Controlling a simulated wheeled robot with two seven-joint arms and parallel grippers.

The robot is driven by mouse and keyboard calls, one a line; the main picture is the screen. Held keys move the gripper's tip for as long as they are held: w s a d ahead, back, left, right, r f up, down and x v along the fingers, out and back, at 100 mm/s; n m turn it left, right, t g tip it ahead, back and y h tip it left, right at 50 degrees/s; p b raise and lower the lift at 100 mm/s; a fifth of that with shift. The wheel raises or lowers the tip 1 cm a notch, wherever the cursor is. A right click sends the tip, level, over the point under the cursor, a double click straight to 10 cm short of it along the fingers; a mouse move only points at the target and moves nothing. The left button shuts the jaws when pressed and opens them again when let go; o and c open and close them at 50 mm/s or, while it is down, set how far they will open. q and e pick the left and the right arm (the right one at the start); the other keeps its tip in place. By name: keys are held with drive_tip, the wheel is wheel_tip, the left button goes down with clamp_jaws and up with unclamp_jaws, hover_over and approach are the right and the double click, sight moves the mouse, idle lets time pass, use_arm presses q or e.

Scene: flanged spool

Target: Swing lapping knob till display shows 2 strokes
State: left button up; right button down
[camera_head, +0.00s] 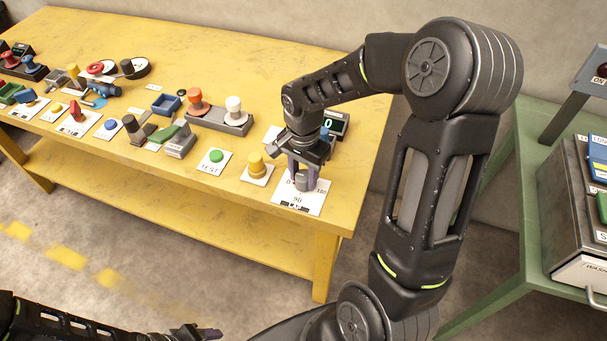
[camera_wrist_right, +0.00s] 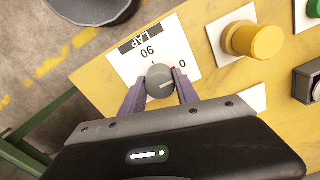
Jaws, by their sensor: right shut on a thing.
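The lapping knob (camera_wrist_right: 160,82) is a small grey knob with a pale pointer line, on a white plate (camera_head: 313,203) marked LAP, 0 and 90. In the right wrist view its pointer line is turned toward the side of the 0 mark. My right gripper (camera_head: 304,184) reaches down from above and its purple fingers are shut on the knob, one on each side. The display (camera_head: 336,123) is behind the gripper, partly covered, and a green 0 shows on it. My left gripper (camera_head: 208,334) is at the bottom edge; its jaw state is unclear.
A yellow knob (camera_head: 257,168) stands just left of the plate, with a green TEST button (camera_head: 216,156) beyond it. A grey block with orange and white knobs (camera_head: 232,121) is behind. The yellow table (camera_head: 200,190) ends close to the plate's right. A green table (camera_head: 520,190) stands at right.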

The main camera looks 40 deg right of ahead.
drive_tip(key=shift+n, duration=0.3)
drive_tip(key=n+b, duration=0.1)
drive_tip(key=n, duration=1.6)
drive_tip(key=shift+n, duration=0.3)
idle(0.5)
drive_tip(key=c, duration=0.9)
unclamp_jaws()
drive_tip(key=shift+r, duration=0.1)
